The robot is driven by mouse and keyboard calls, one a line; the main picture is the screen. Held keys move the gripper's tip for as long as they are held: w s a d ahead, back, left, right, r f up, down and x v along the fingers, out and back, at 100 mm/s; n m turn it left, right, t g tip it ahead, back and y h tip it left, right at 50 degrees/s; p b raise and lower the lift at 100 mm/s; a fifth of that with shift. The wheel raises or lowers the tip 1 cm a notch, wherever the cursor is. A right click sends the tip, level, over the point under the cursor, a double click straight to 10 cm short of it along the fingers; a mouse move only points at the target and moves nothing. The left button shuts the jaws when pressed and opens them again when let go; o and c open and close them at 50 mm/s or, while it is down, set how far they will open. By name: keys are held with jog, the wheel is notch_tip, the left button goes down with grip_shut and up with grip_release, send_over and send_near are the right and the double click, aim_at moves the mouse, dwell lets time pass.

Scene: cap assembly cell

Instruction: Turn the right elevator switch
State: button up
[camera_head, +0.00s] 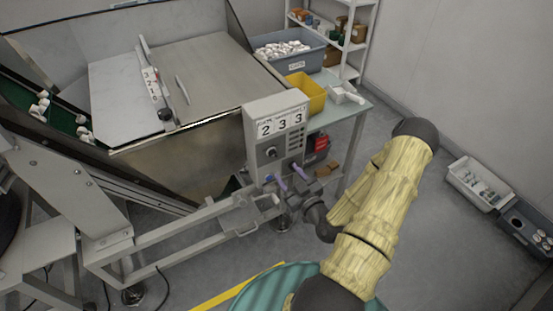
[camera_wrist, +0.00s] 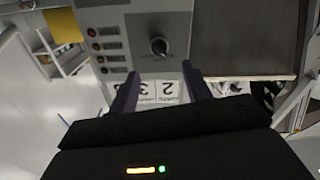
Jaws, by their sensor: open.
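A grey control box (camera_head: 290,118) with a numbered display stands at the centre of the head view. A dark rotary switch knob (camera_head: 271,152) sits on its front face. The knob also shows in the wrist view (camera_wrist: 158,47), where the panel appears upside down. My gripper (camera_head: 282,172) is in front of the box, a little below the knob. In the wrist view its two purple-grey fingers (camera_wrist: 160,70) are spread apart. The knob lies beyond the fingertips, roughly centred between them, and appears apart from them. Nothing is between the fingers.
A metal hopper table (camera_head: 205,75) is behind and left of the box. A grey bin of white parts (camera_head: 262,53) and a yellow bin (camera_head: 310,92) stand on a table behind. A metal frame (camera_head: 180,232) runs left of my gripper. Several small indicators (camera_wrist: 97,45) line the panel.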

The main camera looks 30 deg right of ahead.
aim_at(275, 156)
jog(key=w+p, duration=0.1)
jog(key=w, duration=0.7)
jog(key=shift+w+a, duration=0.1)
jog(key=shift+w, duration=0.05)
jog(key=c, duration=1)
